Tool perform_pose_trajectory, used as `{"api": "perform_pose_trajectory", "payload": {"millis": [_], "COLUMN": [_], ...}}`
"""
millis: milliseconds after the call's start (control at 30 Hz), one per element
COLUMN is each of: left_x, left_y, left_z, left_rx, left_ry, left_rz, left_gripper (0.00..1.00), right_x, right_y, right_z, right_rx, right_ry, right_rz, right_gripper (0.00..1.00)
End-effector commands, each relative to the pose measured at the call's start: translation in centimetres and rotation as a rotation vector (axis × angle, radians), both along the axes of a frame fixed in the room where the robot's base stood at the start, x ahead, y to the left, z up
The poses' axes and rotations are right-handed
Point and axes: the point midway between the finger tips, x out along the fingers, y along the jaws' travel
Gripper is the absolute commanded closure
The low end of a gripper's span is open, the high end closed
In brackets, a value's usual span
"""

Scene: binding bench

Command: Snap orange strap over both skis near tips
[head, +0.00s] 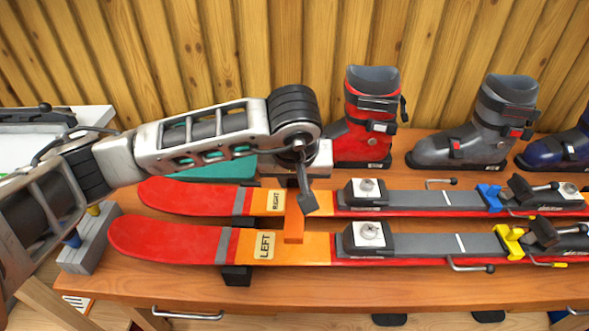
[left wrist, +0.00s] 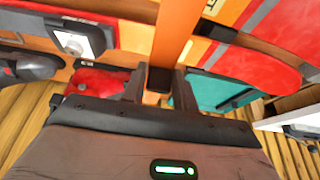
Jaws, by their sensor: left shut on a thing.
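Two red and orange skis lie side by side on the bench. The ski marked RIGHT (head: 205,198) is at the back and the ski marked LEFT (head: 170,240) is in front, tips to the left. The orange strap (head: 294,222) crosses the RIGHT ski and reaches the near LEFT ski, right of the labels. It also shows in the left wrist view (left wrist: 176,35). My left gripper (head: 303,190) is shut on the strap's back end, at the back edge of the RIGHT ski. In the wrist view its fingers stand either side of the strap end. My right gripper is not in view.
A red boot (head: 366,130), a grey boot (head: 470,135) and a blue boot (head: 570,140) stand behind the skis. A teal item (head: 222,168) lies behind the ski tips. Bindings (head: 370,232) rise from the skis at right. The bench's front strip (head: 330,290) is clear.

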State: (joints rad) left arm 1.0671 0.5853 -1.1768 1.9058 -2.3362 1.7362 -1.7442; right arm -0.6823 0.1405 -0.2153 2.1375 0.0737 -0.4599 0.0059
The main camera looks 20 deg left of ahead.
Motion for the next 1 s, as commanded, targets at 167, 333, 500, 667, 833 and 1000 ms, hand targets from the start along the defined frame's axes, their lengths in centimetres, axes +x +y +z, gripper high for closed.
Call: {"api": "perform_pose_trajectory", "payload": {"millis": [167,333,500,667,833,1000], "left_x": [0.0,0.0,0.0,0.1,0.0,0.0], "left_y": [0.0,0.0,0.1,0.1,0.0,0.0], "left_z": [-1.6,-3.4,-5.2,-6.2,-6.4,-6.3], "left_rx": [-0.001,-0.001,0.000,0.000,-0.001,0.000], "left_ry": [0.000,0.001,0.000,-0.003,-0.002,-0.001], "left_rz": [0.001,0.000,-0.001,-0.001,-0.001,-0.001], "left_gripper": [0.95,0.95,0.95,0.95,0.95,0.95], "right_x": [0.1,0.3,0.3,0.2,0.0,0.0], "right_y": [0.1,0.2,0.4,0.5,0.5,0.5], "right_z": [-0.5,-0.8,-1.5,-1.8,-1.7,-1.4], "right_rx": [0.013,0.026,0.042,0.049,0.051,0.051], "right_ry": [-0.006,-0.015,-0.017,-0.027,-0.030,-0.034], "right_rz": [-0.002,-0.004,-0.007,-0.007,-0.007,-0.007], "right_gripper": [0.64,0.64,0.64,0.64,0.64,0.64]}}
